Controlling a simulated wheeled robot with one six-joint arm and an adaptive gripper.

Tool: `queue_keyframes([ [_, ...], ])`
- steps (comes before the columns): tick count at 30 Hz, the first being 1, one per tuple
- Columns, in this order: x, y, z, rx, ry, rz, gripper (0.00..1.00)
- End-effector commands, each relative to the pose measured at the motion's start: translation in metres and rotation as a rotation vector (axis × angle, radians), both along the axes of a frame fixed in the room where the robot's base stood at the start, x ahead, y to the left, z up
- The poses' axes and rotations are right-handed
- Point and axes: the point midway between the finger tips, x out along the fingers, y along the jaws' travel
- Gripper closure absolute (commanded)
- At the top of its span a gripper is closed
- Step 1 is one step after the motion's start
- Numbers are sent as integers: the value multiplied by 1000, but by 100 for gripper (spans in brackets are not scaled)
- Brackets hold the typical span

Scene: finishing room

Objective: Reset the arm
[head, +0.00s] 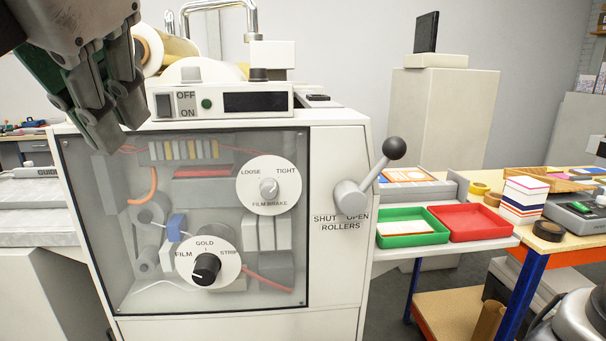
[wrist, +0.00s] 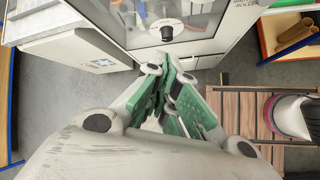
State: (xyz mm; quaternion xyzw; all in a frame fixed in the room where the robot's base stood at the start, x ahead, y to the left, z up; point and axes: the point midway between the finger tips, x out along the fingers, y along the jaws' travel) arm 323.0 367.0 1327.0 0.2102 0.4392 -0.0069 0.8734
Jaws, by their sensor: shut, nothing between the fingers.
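My gripper (head: 118,128) hangs at the upper left of the head view, in front of the white machine's glazed cabinet. Its fingers are shut with nothing between them. In the wrist view my gripper (wrist: 168,66) points toward the machine's lower front, its green finger pads drawn together at the tips. The machine (head: 338,150) carries a film brake dial (head: 269,186), a black-knobbed selector dial (head: 206,268) and a rollers lever (head: 372,172) with a black ball, tilted up to the right. My arm hides the top left corner of the head view.
A green tray (head: 437,238) and a red tray (head: 486,234) sit on a shelf right of the machine. A workbench with a white-and-striped stack (head: 522,200) stands further right. In the wrist view a slatted wooden platform (wrist: 240,112) lies at the right, with grey floor (wrist: 75,95) at the left.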

Motion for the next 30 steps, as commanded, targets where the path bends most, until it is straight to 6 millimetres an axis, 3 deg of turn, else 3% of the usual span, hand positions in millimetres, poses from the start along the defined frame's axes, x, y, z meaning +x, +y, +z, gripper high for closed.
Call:
queue_keyframes([
  [3,17,-18,-35,82,122,-150,100],
  [8,54,-53,-73,192,268,-409,100],
  [14,111,-122,-117,357,430,-824,100],
  [18,149,-194,-149,518,528,-1192,100],
  [21,166,-249,-169,644,574,-1449,100],
  [25,175,-317,-190,805,597,-1738,100],
  [30,167,-398,-211,1002,566,-2036,100],
])
